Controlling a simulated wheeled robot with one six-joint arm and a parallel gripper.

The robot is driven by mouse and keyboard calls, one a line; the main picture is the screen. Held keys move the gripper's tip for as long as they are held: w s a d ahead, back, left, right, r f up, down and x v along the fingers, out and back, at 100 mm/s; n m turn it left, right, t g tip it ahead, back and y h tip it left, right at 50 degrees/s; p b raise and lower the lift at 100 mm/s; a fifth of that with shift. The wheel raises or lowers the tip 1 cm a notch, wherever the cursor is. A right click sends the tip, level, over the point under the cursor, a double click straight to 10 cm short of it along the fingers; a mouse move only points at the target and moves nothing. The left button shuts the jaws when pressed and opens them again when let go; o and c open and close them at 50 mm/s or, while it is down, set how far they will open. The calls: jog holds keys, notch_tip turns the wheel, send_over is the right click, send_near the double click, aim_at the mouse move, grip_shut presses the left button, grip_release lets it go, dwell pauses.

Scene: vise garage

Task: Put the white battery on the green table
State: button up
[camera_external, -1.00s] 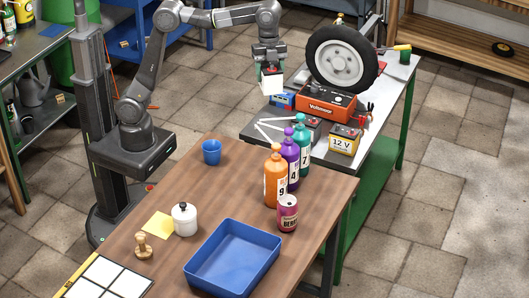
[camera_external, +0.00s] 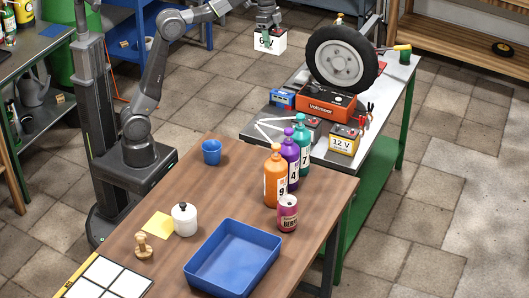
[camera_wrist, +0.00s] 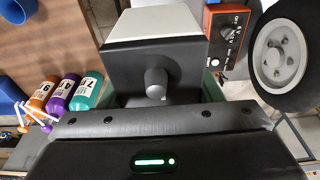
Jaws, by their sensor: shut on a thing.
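The white battery (camera_external: 271,42) is a small block with dark lettering on its side. My gripper (camera_external: 266,27) is shut on it from above and holds it up in the air at the back, left of the tire. In the wrist view the battery (camera_wrist: 158,25) shows a white side and a dark top with a round knob. The green table (camera_external: 394,92) has a light metal top and green legs, and stands at the right. The battery is apart from the table, beyond its back left side in the outside view.
The table carries a tire (camera_external: 342,58), an orange-red charger (camera_external: 327,102), a blue box (camera_external: 283,98) and a 12 V battery (camera_external: 344,140). A wooden table (camera_external: 165,245) in front holds several bottles, a can and a blue tray (camera_external: 232,258).

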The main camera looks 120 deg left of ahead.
jog(key=shift+f, duration=0.9)
jog(key=shift+f+b, duration=1)
jog(key=shift+f, duration=15.9)
jog(key=shift+f, duration=0.15)
jog(key=o, duration=1.8)
jog(key=shift+s, duration=0.1)
jog(key=shift+c, duration=0.2)
notch_tip(320, 180, up, 12)
jog(key=s+p, duration=0.1)
jog(key=p, duration=0.1)
jog(key=shift+s, duration=0.4)
